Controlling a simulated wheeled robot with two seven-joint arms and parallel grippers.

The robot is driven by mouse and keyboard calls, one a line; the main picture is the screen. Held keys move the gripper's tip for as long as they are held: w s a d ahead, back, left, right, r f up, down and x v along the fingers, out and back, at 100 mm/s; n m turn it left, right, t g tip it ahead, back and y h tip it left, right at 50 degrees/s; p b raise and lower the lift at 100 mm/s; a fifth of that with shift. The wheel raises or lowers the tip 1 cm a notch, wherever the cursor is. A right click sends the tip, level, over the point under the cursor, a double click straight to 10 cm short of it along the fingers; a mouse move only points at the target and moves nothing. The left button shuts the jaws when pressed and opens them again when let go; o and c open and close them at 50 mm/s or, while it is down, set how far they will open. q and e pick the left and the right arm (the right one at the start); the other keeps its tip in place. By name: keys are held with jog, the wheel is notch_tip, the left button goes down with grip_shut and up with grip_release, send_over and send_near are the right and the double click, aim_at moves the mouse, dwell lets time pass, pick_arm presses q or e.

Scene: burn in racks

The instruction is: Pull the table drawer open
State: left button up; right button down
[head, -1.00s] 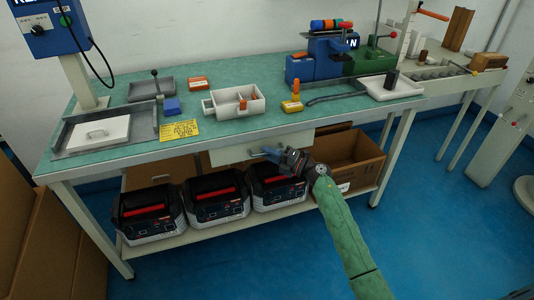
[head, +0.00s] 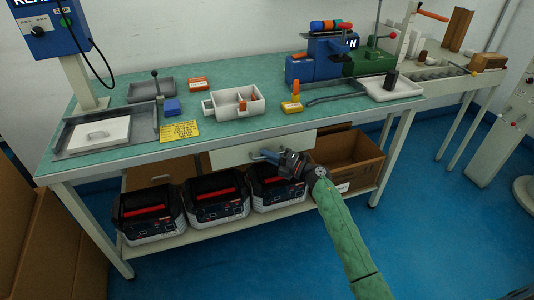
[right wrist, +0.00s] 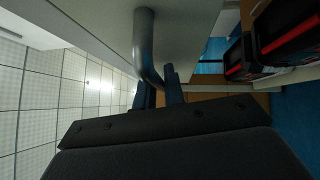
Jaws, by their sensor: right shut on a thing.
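The table drawer (head: 235,156) has a pale front and hangs under the green-topped table (head: 226,133). I cannot tell if it stands out a little from the table edge. Its grey bar handle (right wrist: 144,38) shows in the right wrist view, curving down to the fingers. My right gripper (head: 268,155) is shut on the drawer handle, with its arm coming from the lower right. The blue fingers (right wrist: 160,90) also show in the right wrist view, at the handle's end. My left gripper is not in view.
Several black cases with red handles, such as this one (head: 216,196), stand on the lower shelf below the drawer. An open cardboard box (head: 351,172) stands right of them. Trays and a blue machine (head: 322,62) are on the tabletop. The blue floor in front is clear.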

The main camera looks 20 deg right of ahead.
pick_arm(q)
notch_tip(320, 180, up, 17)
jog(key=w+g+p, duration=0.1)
jog(key=p, duration=0.4)
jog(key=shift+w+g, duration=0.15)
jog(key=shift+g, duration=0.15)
pick_arm(e)
jog(key=s, duration=2.3)
jog(key=shift+s+d, duration=0.2)
jog(key=shift+d, duration=0.2)
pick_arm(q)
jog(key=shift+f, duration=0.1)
pick_arm(e)
jog(key=c, duration=1.8)
grip_release()
jog(key=shift+o, duration=0.2)
